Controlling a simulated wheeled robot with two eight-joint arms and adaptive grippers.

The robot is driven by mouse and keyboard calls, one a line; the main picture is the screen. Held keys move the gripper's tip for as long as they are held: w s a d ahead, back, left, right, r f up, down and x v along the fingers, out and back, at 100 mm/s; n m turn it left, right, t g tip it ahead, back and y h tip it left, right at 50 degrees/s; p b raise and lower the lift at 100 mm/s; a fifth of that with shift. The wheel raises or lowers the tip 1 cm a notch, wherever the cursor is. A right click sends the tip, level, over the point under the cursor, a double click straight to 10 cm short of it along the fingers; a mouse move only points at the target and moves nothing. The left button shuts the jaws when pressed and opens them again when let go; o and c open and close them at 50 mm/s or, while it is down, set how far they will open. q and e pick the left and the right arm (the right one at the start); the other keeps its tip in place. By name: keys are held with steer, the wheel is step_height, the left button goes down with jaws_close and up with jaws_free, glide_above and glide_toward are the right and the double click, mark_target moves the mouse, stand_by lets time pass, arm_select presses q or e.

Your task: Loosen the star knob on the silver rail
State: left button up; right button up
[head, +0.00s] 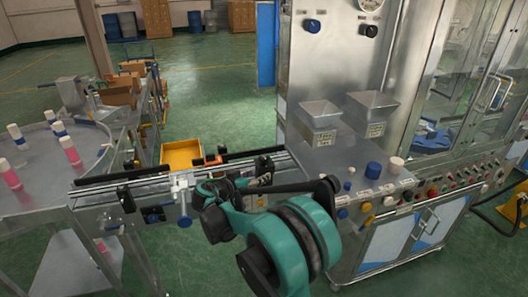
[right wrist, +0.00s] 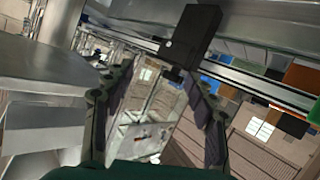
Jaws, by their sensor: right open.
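The silver rail (head: 120,184) runs along the conveyor in the head view. It also crosses the right wrist view (right wrist: 262,92). A black block (right wrist: 190,38) sits on it, with a small dark knob (right wrist: 172,74) below; its star shape is too small to make out. My right gripper (head: 207,190) is beside the rail, at a pale clamp (head: 182,188). In the right wrist view my right gripper (right wrist: 155,82) is open and empty, its fingers spread on either side of the knob, apparently apart from it. My left gripper is out of view.
A round table (head: 35,175) with pink-and-white and blue-and-white bottles stands left. A yellow bin (head: 182,154) is behind the rail. A control panel (head: 440,187) with buttons, below two metal hoppers (head: 372,108), stands right of my arm.

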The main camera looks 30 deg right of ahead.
mark_target(261, 159)
steer(key=w+m+h+p, duration=0.1)
steer(key=w, duration=0.1)
steer(key=w+d+m+h, duration=0.1)
steer(key=w+h, duration=0.1)
steer(key=w, duration=0.1)
steer(key=shift+w+m+p, duration=0.1)
steer(key=shift+m+p, duration=0.25)
steer(key=shift+m, duration=0.05)
steer(key=shift+w+d+f+m+h, duration=0.1)
steer(key=shift+w+m+h, duration=0.25)
steer(key=shift+h, duration=0.25)
steer(key=b+x, duration=0.1)
steer(key=x, duration=0.6)
steer(key=shift+w+d, duration=0.15)
steer(key=shift+d, duration=0.2)
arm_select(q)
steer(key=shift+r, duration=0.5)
arm_select(e)
steer(key=c, duration=1.2)
